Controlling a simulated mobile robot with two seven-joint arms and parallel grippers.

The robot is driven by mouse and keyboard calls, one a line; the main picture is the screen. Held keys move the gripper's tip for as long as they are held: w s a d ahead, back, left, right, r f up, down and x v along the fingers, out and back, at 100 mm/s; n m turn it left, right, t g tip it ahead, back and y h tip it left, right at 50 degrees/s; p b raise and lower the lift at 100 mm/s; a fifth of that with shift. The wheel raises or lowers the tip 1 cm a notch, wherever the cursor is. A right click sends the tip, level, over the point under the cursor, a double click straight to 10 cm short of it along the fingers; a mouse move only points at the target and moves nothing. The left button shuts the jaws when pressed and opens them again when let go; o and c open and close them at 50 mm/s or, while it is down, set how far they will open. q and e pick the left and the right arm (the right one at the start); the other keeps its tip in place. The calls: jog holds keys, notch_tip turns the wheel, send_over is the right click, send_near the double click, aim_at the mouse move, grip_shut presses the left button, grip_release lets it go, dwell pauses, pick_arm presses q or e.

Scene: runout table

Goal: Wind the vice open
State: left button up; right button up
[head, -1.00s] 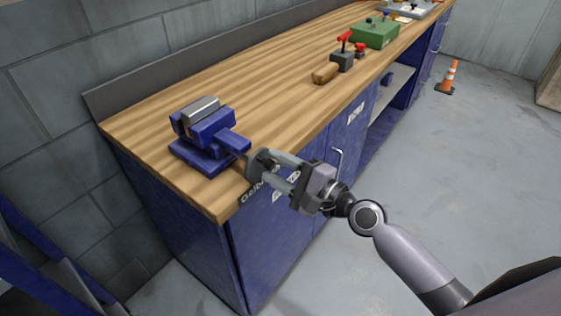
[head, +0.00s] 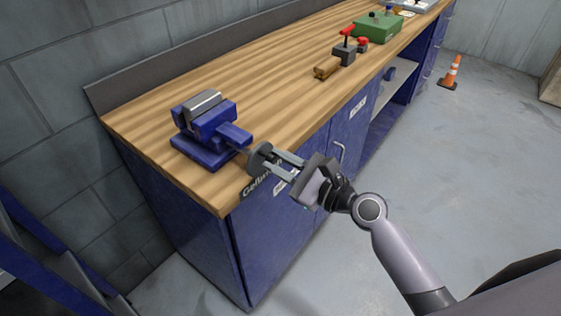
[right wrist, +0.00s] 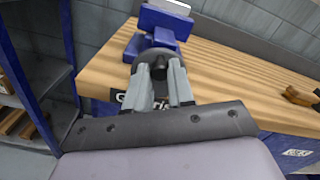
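The blue vice (head: 205,125) with grey jaw tops stands on the near left corner of the wooden bench. Its round grey handle end (head: 259,157) points out over the front edge. My right gripper (head: 270,161) is at that handle end, its two fingers spread on either side. In the right wrist view, the vice (right wrist: 152,45) lies straight ahead, and a dark knob (right wrist: 159,66) shows between the fingertips (right wrist: 160,75). I cannot tell whether the fingers press on the handle. The gap between the jaws is hard to see. My left gripper is not in view.
A green box (head: 378,27) stands farther back. An orange cone (head: 451,73) stands on the floor. A blue rack (head: 40,260) is at lower left.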

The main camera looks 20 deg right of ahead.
jog(key=shift+s+a+f+n+b, duration=0.15)
jog(key=shift+n+b, duration=0.15)
jog(key=shift+n, duration=0.3)
jog(key=shift+a+f+n+b, duration=0.1)
jog(key=shift+n+b, duration=0.15)
jog(key=shift+n, duration=0.35)
grip_shut()
jog(key=shift+s+a+r+n, duration=0.1)
jog(key=shift+n, duration=0.4)
jog(key=shift+s+a+f+n+b, duration=0.1)
jog(key=shift+f+n+b, duration=0.15)
jog(key=shift+n+b, duration=0.35)
jog(key=shift+a+n, duration=0.1)
jog(key=shift+n, duration=0.6)
jog(key=shift+s+n, duration=0.1)
jog(key=shift+n, duration=0.4)
jog(key=shift+s+a+f+n+b, duration=0.15)
jog(key=shift+f+n+b, duration=0.3)
jog(key=shift+n, duration=0.35)
jog(key=shift+a+n, duration=0.1)
jog(key=shift+n, duration=0.8)
